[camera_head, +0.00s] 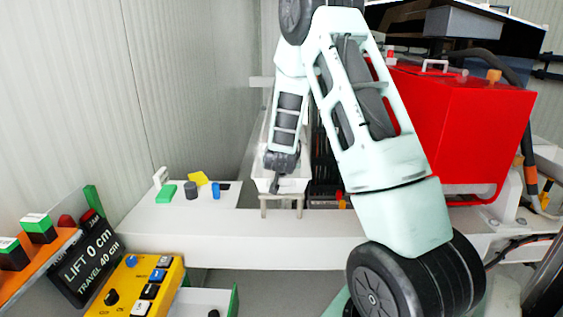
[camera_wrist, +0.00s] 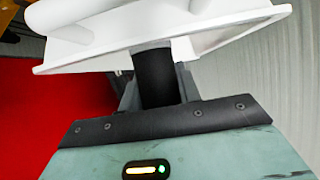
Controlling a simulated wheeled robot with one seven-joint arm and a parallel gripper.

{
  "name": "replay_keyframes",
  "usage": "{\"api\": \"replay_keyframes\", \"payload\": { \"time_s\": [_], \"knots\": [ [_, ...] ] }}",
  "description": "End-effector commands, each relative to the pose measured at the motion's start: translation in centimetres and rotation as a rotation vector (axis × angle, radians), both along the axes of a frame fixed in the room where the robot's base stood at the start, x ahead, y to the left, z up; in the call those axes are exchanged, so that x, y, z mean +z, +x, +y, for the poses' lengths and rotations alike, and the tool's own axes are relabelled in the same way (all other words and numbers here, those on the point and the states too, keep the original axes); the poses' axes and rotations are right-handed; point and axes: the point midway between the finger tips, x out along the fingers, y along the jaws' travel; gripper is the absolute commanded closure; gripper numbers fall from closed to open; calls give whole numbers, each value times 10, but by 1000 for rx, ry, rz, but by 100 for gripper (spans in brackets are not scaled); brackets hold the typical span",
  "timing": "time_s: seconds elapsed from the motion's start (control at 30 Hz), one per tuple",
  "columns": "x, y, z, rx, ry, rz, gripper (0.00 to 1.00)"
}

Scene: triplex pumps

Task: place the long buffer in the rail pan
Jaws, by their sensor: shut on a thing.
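My gripper (camera_head: 277,183) points down over a white tray-like pan (camera_head: 296,184), which looks to be the rail pan, in the middle of the head view. In the wrist view my gripper (camera_wrist: 157,90) is shut on a black cylinder, likely the long buffer (camera_wrist: 153,77). The cylinder's far end meets or overlaps the white pan's edge (camera_wrist: 240,38); I cannot tell whether it touches. In the head view the held part is mostly hidden by the gripper, so its height over the pan is unclear.
A green block (camera_head: 166,193), dark grey cylinder (camera_head: 191,190), blue cylinder (camera_head: 216,190) and yellow piece (camera_head: 199,178) are on the white bench left of the pan. A red box (camera_head: 465,125) stands at right. A yellow control box (camera_head: 140,287) is at front left.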

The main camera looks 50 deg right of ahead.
Motion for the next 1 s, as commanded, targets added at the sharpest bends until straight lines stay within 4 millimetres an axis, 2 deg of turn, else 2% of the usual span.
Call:
{"api": "replay_keyframes", "payload": {
  "time_s": [0.6, 0.63, 0.7, 1.0],
  "knots": [
    [-12, 0, 0, 0, 0, 0, 90],
    [-12, 0, 0, 0, 0, 0, 61],
    [-12, 0, 0, 0, 0, 0, 45],
    [-10, 0, 0, 0, 0, 0, 45]
  ]
}}
